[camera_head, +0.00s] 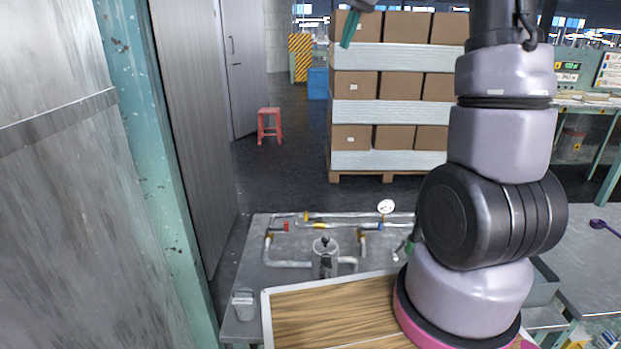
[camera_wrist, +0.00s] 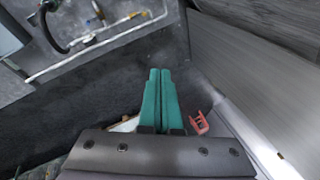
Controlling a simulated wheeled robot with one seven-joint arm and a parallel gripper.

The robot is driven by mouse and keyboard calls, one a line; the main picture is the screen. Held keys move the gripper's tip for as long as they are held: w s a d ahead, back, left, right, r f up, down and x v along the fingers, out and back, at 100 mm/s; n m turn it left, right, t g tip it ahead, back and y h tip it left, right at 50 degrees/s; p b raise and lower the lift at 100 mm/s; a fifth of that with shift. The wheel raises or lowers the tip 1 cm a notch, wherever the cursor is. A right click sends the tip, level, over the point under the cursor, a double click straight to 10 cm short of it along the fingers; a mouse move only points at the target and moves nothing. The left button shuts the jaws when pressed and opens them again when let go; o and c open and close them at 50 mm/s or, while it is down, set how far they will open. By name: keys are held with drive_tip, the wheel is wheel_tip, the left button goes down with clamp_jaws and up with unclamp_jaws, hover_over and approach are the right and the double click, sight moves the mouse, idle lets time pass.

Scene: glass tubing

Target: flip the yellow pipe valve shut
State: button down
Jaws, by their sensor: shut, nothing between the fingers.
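Several pipes with small coloured valves lie on the grey table (camera_head: 262,300). A small yellow part (camera_head: 307,216) shows on the back pipe, left of the white gauge; it is too small to tell its handle's position. My gripper (camera_head: 348,30) has teal fingers and is high up at the top of the head view, well away from the pipes. In the wrist view the fingers (camera_wrist: 160,98) are shut together and empty, above the floor.
Stacked boxes (camera_head: 390,85) stand behind. A red stool (camera_head: 269,126) is on the floor. A tall grey panel (camera_head: 60,180) fills the left.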

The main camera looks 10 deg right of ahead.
drive_tip(key=w+d+f+m+g, duration=0.2)
drive_tip(key=w+f+g, duration=0.1)
drive_tip(key=w+f, duration=1.9)
drive_tip(key=s+a+f+g, duration=0.1)
drive_tip(key=a+f, duration=0.1)
drive_tip(key=f, duration=1.3)
drive_tip(key=s+a+f+g, duration=0.1)
drive_tip(key=a+f, duration=0.1)
drive_tip(key=f, duration=1.4)
drive_tip(key=shift+s+a+f+g, duration=0.2)
drive_tip(key=shift+a+f+g, duration=0.05)
drive_tip(key=shift+f+g, duration=0.05)
drive_tip(key=s+a+f, duration=0.2)
drive_tip(key=f, duration=0.3)
drive_tip(key=s+a+f, duration=0.2)
drive_tip(key=f, duration=0.2)
drive_tip(key=shift+s+a+f, duration=0.3)
drive_tip(key=shift+s+f, duration=0.05)
